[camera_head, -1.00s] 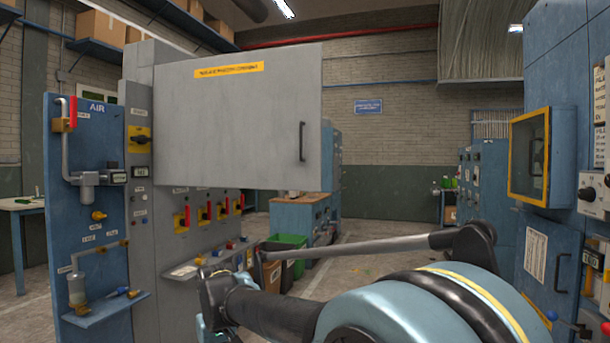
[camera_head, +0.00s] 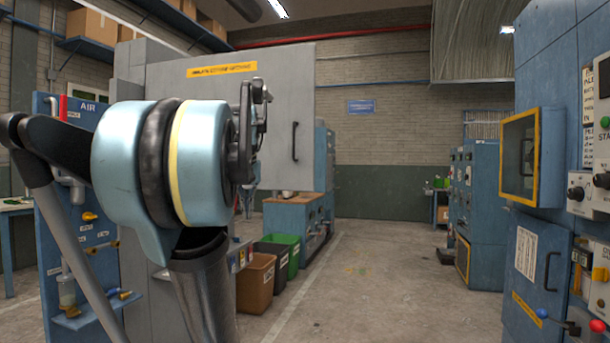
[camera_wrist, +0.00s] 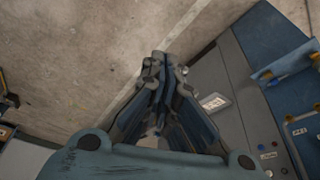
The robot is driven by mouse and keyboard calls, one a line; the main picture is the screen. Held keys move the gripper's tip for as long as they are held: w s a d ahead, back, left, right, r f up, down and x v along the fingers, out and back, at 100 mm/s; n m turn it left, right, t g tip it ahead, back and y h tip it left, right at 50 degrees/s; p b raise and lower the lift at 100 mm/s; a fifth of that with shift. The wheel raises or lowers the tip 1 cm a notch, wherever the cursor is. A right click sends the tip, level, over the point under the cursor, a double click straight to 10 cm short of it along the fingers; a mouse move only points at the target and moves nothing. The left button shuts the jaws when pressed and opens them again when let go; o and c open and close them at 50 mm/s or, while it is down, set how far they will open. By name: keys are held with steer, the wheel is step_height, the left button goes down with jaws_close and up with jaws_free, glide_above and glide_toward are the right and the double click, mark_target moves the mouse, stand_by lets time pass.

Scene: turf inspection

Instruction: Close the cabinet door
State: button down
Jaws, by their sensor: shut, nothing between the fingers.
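The grey cabinet door (camera_head: 275,105) stands open, swung outward from the grey cabinet, with a yellow label strip at its top. Its black vertical handle (camera_head: 295,142) is near the right edge. My arm covers the door's lower left part and most of the cabinet front in the head view. In the wrist view my gripper (camera_wrist: 162,62) is shut and empty, its fingers together above the floor. The grey cabinet (camera_wrist: 234,75) lies to its right there, with a small white label. The door is not clearly seen in the wrist view.
A blue AIR panel (camera_head: 62,262) stands left of the cabinet. Brown (camera_head: 256,284) and green (camera_head: 284,246) bins sit on the floor beyond. Blue machines (camera_head: 562,75) line the right side. The middle aisle floor (camera_head: 375,275) is clear.

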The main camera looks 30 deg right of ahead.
mark_target(307, 171)
steer(key=d+r+m+h, duration=0.2)
steer(key=d+r+m, duration=0.2)
steer(key=d+r, duration=1.55)
steer(key=x, duration=0.6)
steer(key=w+x, duration=0.1)
steer(key=x, duration=0.3)
steer(key=shift+w+d+r, duration=0.1)
steer(key=shift+d+r, duration=0.25)
steer(key=shift+w+d, duration=0.6)
steer(key=shift+d, duration=0.1)
steer(key=shift+d, duration=0.15)
steer(key=shift+w, duration=0.2)
